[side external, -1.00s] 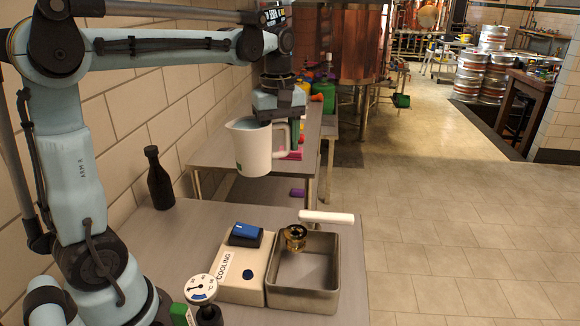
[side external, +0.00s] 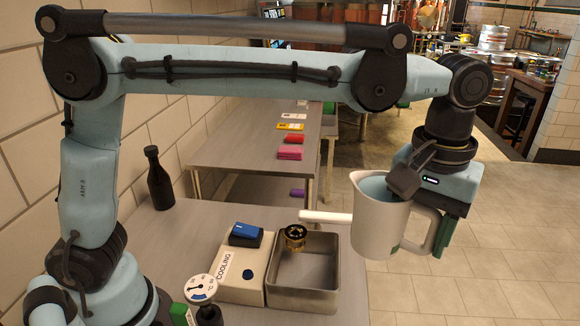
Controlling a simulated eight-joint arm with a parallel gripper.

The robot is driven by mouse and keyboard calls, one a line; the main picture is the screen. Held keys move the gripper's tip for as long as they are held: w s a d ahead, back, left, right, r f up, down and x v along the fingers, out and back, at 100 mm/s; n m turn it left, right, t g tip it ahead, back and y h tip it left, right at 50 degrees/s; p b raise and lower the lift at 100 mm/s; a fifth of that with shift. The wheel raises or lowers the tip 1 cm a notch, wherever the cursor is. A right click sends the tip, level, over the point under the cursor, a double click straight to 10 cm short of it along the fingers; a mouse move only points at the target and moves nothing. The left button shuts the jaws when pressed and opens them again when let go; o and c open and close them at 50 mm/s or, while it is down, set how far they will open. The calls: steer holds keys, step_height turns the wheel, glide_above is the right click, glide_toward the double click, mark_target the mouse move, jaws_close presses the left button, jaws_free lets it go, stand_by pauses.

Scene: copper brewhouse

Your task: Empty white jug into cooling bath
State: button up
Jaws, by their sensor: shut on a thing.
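The white jug (side external: 378,220) hangs in the air, just right of the cooling bath in the picture. It is nearly upright with a slight tilt, and pale blue shows inside its mouth. My gripper (side external: 436,228) is shut on the jug at its handle side; the fingers are partly hidden. The cooling bath is an open metal basin (side external: 302,299) joined to a cream housing (side external: 240,292) marked COOLING, with a blue block on top. A brass fitting (side external: 295,236) sits at the basin's back left corner. A white bar (side external: 322,217) lies behind the basin, its right end meeting the jug's outline.
A dark bottle (side external: 159,180) stands at the table's back left. A dial gauge (side external: 199,290) stands at the front, left of the housing. A second table (side external: 236,150) behind holds several coloured items. The floor (side external: 470,285) right of the table is clear.

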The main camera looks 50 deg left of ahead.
mark_target(398, 238)
steer(key=shift+d+f, duration=0.5)
steer(key=shift+f, duration=1.9)
steer(key=shift+s+a+r+t+h, duration=0.15)
steer(key=shift+s+a+r+h, duration=0.1)
steer(key=shift+a+r+h, duration=0.3)
steer(key=shift+s+a+r+t+h, duration=0.1)
steer(key=shift+s+a+r+h, duration=0.15)
steer(key=shift+a+r+h, duration=0.35)
steer(key=shift+s+a+r+t+h, duration=0.15)
steer(key=shift+s+a+r+h, duration=0.1)
steer(key=shift+a+h, duration=0.35)
steer(key=shift+a+r+h, duration=0.2)
steer(key=shift+r+h, duration=0.05)
steer(key=shift+r, duration=0.1)
steer(key=shift+r+t+h, duration=0.3)
steer(key=shift+r+h, duration=0.1)
steer(key=shift+h, duration=0.2)
steer(key=shift+a+r+h, duration=0.15)
steer(key=shift+h, duration=0.35)
steer(key=shift+f+h, duration=0.2)
steer(key=shift+h, duration=0.4)
